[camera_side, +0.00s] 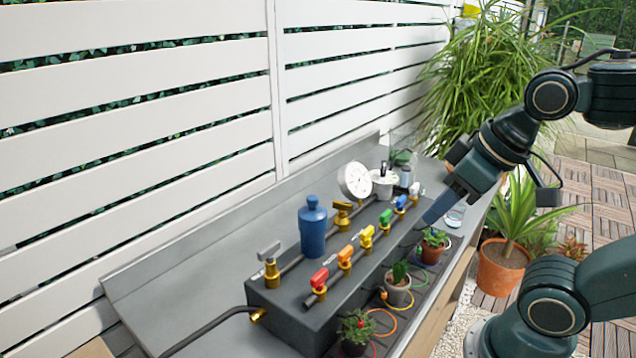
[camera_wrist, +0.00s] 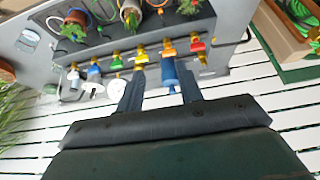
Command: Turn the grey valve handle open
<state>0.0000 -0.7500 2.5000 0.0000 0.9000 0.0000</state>
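The grey valve handle (camera_side: 269,251) is a T-shaped bar on a brass valve at the near left end of the dark box. Its bar lies roughly along the pipe behind it, though the exact angle is hard to tell. My gripper (camera_side: 430,217) is at the far right end of the box, well away from the grey handle and touching nothing that I can see. In the wrist view my gripper (camera_wrist: 158,88) has its two fingers apart with nothing held. The grey handle is too small to make out clearly there.
A row of coloured handles, red (camera_side: 319,279) to white, runs along the box's front. A blue bottle (camera_side: 313,228) and a gauge (camera_side: 355,181) stand behind. Potted plants, including a cactus (camera_side: 398,285), line the front. Space above the grey handle is clear.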

